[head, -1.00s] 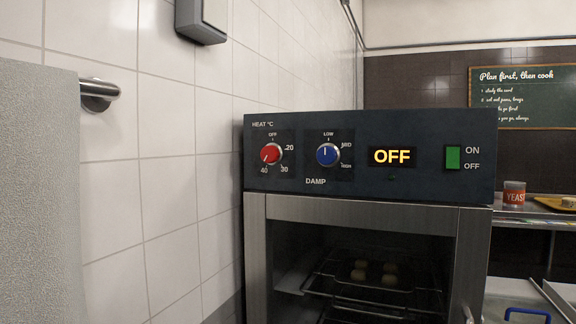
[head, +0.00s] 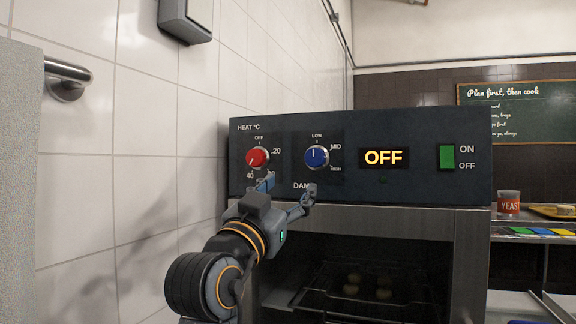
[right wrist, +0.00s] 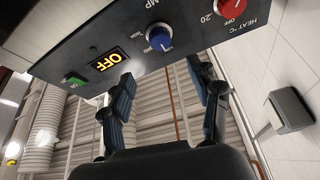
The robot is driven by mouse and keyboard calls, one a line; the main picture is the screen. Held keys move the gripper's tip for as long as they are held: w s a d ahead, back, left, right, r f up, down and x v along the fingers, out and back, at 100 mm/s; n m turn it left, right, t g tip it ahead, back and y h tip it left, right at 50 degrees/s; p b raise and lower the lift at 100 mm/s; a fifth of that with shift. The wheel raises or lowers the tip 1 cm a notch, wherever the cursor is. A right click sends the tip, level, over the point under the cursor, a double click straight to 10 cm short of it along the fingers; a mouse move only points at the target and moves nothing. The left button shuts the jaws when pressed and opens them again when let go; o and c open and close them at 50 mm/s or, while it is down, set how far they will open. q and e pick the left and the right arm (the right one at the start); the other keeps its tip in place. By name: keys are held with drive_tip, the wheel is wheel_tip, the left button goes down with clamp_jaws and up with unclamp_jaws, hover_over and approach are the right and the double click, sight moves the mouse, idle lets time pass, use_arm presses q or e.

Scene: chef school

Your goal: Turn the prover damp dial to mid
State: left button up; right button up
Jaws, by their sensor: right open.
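The blue damp dial (head: 317,157) is on the dark control panel (head: 410,187) of the prover, marked LOW at the top, MID at the upper right and HIGH at the lower right. Its white pointer line points up at LOW. My right gripper (head: 287,188) is open and empty, its fingers spread just below and left of the damp dial. In the right wrist view the damp dial (right wrist: 159,38) shows beyond the two fingertips, apart from them. My left gripper is not in view.
The red heat dial (head: 256,158) sits left of the damp dial, close above one finger. To the right are a lit display (head: 384,158) reading OFF and a green switch (head: 447,157). A tiled wall (head: 80,200) runs along the left. A yeast tin (head: 508,203) stands at right.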

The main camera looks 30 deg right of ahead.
sight(313, 160)
drive_tip(key=p+x, duration=0.5)
drive_tip(key=x, duration=0.8)
drive_tip(key=shift+w+d+p, duration=0.25)
drive_tip(key=shift+d+p, duration=0.05)
drive_tip(key=shift+d, duration=0.05)
drive_tip(key=c, duration=1)
